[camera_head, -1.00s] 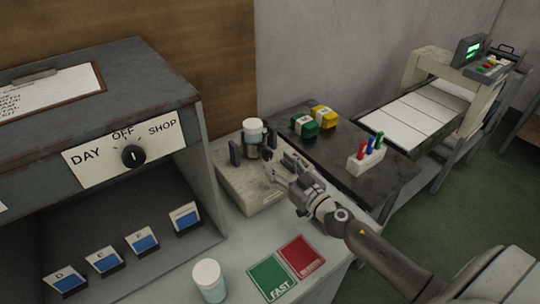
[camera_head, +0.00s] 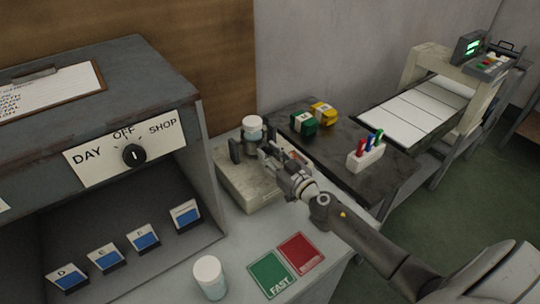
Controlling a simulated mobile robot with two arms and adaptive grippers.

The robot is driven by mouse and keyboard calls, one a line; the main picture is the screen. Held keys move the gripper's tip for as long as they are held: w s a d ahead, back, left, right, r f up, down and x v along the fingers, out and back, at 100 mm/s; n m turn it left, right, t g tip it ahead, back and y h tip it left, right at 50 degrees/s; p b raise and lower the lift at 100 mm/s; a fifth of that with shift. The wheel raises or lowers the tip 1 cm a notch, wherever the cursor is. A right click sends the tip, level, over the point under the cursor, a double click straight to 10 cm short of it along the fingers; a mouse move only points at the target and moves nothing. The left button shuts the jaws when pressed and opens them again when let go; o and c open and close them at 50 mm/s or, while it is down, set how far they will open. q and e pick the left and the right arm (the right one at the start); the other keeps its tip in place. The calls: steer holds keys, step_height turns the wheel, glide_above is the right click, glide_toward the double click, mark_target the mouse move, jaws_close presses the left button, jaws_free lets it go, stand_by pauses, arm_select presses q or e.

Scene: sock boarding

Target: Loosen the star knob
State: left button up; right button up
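A grey fixture block (camera_head: 236,184) stands on the bench with a white-capped jar (camera_head: 252,129) held upright at its top. A dark upright piece (camera_head: 235,151) stands left of the jar. My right gripper (camera_head: 270,158) is at the right side of this fixture, close to the jar, with its fingers pointing left. The fingertips overlap the dark parts there, so I cannot tell whether they touch or grip anything. I cannot make out a star knob; the gripper hides that side of the fixture. My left gripper is not in view.
A second white-capped jar (camera_head: 209,277) stands in front, beside the green card (camera_head: 271,274) and red card (camera_head: 301,253). A dark table (camera_head: 340,141) holds green and yellow packs and a pen holder (camera_head: 365,158). A cabinet with a dial (camera_head: 133,155) is at left.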

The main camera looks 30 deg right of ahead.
steer(key=c, duration=0.3)
steer(key=shift+c, duration=0.2)
